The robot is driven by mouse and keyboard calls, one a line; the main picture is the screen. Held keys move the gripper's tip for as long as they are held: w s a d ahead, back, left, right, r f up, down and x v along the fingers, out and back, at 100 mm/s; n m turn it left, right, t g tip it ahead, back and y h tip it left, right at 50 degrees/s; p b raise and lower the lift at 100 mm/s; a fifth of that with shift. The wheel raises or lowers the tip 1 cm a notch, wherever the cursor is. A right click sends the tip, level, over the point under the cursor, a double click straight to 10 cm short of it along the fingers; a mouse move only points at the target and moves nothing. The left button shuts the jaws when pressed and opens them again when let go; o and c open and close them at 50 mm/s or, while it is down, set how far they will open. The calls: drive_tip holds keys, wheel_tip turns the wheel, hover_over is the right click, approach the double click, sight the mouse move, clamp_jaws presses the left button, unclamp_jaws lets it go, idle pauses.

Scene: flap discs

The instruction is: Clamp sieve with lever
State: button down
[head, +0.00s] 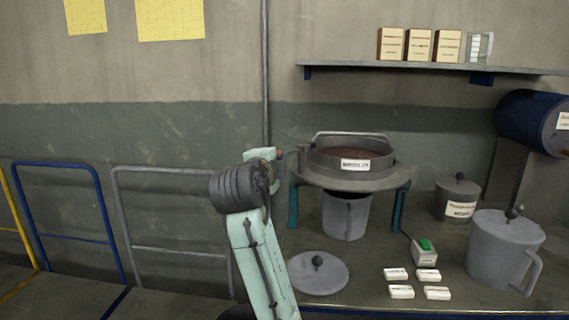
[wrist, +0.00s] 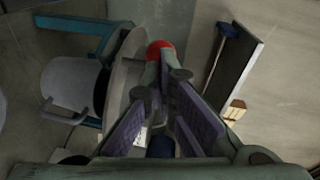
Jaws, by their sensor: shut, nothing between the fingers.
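The sieve (head: 322,160), a round dark-grey ring with a white label and brown material inside, sits on a round stand (head: 345,182) with teal legs. A bail-like handle (head: 350,134) rises behind its rim. In the wrist view, a red ball knob (wrist: 160,48), seemingly the lever's end, shows just beyond my fingertips beside the sieve stand's grey disc (wrist: 124,75). The lever is hidden in the head view. My gripper (head: 279,154) is at the left edge of the sieve; its fingers (wrist: 162,80) are shut and empty. Whether they touch the knob I cannot tell.
A grey bucket (head: 345,217) stands under the sieve. A lid (head: 318,273), white labelled blocks (head: 401,292), a green-button box (head: 425,250) and lidded cans (head: 503,252) occupy the bench. A shelf (head: 430,68) with boxes hangs above. Metal rails (head: 172,215) stand left.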

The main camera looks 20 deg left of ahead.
drive_tip(key=shift+w+a, duration=0.2)
drive_tip(key=shift+a, duration=0.35)
drive_tip(key=shift+w+a, duration=0.2)
drive_tip(key=shift+a, duration=0.45)
